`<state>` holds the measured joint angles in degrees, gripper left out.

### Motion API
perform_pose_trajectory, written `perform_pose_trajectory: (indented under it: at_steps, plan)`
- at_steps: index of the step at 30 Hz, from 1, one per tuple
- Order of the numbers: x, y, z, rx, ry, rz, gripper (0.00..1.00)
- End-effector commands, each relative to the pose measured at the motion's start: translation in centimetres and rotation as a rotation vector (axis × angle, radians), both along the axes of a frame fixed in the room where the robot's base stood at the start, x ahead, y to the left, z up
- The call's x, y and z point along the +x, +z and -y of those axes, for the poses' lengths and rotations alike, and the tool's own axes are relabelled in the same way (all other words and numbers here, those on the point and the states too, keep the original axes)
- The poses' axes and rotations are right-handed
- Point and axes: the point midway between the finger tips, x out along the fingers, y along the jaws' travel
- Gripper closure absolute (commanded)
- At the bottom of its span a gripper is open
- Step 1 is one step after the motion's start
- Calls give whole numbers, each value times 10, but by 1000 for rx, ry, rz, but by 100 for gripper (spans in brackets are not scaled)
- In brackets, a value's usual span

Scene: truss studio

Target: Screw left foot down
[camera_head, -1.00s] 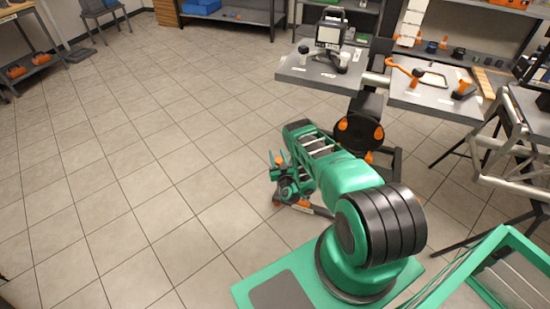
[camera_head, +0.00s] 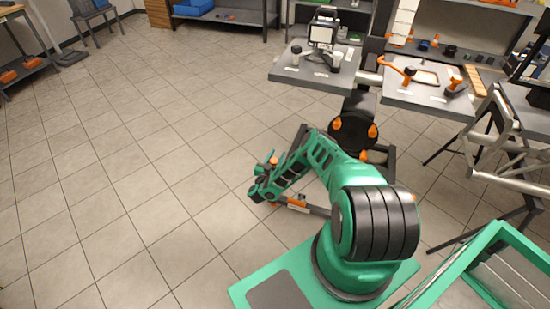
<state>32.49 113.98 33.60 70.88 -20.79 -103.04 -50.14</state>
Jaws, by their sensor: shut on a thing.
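My gripper (camera_head: 265,195) is low over the floor at the left end of a stand's base leg (camera_head: 316,209). The jaws are shut on the left foot at that end; my wrist hides most of the foot. The leg is dark and lies close to the floor, with an orange and white part (camera_head: 298,202) just right of my gripper. I cannot see the gap under the foot or its thread.
The stand's black column (camera_head: 352,128) with orange knobs rises behind my arm and carries two grey tops, left (camera_head: 300,78) and right (camera_head: 425,105). A truss frame (camera_head: 500,160) stands at right. The tiled floor at left is clear.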

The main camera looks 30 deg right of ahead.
Motion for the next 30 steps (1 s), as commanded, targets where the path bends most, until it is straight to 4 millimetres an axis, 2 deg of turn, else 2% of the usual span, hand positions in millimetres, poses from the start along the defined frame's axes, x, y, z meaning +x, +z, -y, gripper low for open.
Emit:
perform_pose_trajectory:
  at_steps: [17, 18, 19, 30]
  plan:
    - [-5, -5, -1, -1, -26, -9, 85]
    - [-5, -5, -1, -1, -26, -9, 53]
    - [-5, -5, -2, -1, -26, -9, 46]
    - [-4, -2, -3, 0, -25, -4, 44]
